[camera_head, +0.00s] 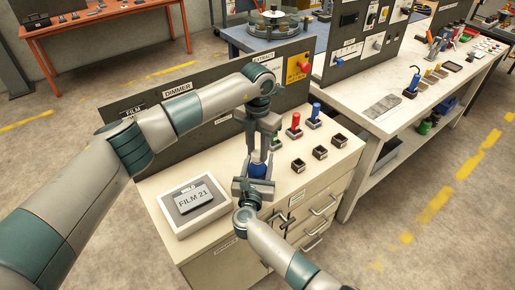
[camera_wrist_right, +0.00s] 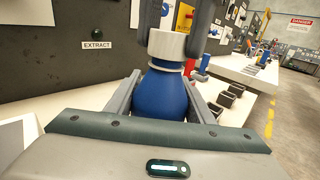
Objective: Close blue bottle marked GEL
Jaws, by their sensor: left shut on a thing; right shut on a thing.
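A blue bottle (camera_head: 258,170) stands upright over the front of the cream cabinet top. In the right wrist view the blue bottle (camera_wrist_right: 168,95) has a rounded body, and a white cap (camera_wrist_right: 167,43) sits at its neck. No GEL marking is readable. My right gripper (camera_head: 254,186) is shut on the bottle's body, with its fingers (camera_wrist_right: 164,97) on both sides. My left gripper (camera_head: 260,152) comes down from above and is shut on the white cap; its dark fingers (camera_wrist_right: 176,22) flank the cap. Whether the cap is fully seated cannot be told.
A white FILM 21 tray (camera_head: 172,222) lies left of the grippers. Red (camera_head: 295,121) and blue (camera_head: 315,111) bottles stand behind right, near several small dark square holders (camera_head: 320,152). A grey panel (camera_head: 200,112) rises behind. A long white bench (camera_head: 375,85) stands to the right.

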